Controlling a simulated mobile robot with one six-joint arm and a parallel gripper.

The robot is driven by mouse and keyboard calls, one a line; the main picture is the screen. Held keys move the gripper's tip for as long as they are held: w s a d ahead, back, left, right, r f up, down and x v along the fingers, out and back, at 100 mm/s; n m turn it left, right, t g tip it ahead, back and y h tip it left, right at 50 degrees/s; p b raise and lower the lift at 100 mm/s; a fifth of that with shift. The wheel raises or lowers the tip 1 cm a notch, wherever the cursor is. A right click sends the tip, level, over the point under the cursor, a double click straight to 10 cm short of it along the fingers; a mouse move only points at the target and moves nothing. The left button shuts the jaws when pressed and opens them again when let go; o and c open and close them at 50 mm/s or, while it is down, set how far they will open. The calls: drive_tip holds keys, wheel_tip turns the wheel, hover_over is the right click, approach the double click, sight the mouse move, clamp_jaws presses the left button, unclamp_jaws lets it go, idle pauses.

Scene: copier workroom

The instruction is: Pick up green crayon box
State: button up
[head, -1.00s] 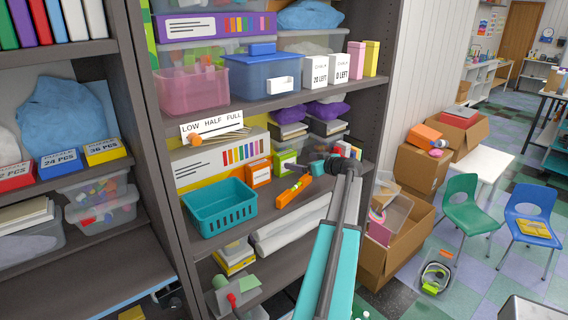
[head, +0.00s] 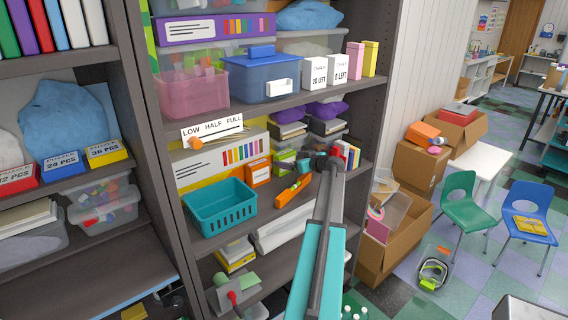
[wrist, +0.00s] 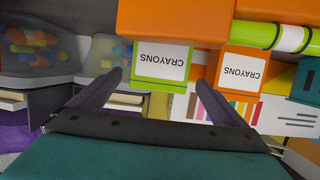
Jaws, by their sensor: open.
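The green crayon box (wrist: 161,66), with a white CRAYONS label, stands on the shelf and appears upside down in the wrist view. In the head view its green side (head: 283,158) shows just left of my gripper (head: 306,163), which partly hides the area beside it. In the wrist view my gripper (wrist: 158,80) is open, with one finger toward each side of the green box. Nothing is held. I cannot tell whether the fingers reach past the box's front.
An orange crayon box (wrist: 243,72) stands close beside the green one. A long orange object (head: 293,190) lies in front on the shelf. A teal basket (head: 221,209) is at the left; small upright books (head: 347,154) are at the right. The shelf above (head: 285,99) limits height.

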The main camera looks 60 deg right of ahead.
sight(288, 157)
drive_tip(key=shift+w+d+p, duration=0.2)
drive_tip(key=shift+w+p, duration=0.3)
drive_tip(key=shift+w+d+p, duration=0.2)
drive_tip(key=shift+w+p, duration=0.25)
drive_tip(key=shift+w, duration=0.05)
drive_tip(key=shift+p+x, duration=0.7)
drive_tip(key=shift+x, duration=0.45)
drive_tip(key=shift+w+d+f, duration=0.1)
drive_tip(key=shift+w+f, duration=0.2)
drive_tip(key=shift+c, duration=0.4)
drive_tip(key=c, duration=1.2)
drive_tip(key=shift+s+r+b, duration=0.1)
drive_tip(key=shift+r+b, duration=0.05)
drive_tip(key=shift+b, duration=0.2)
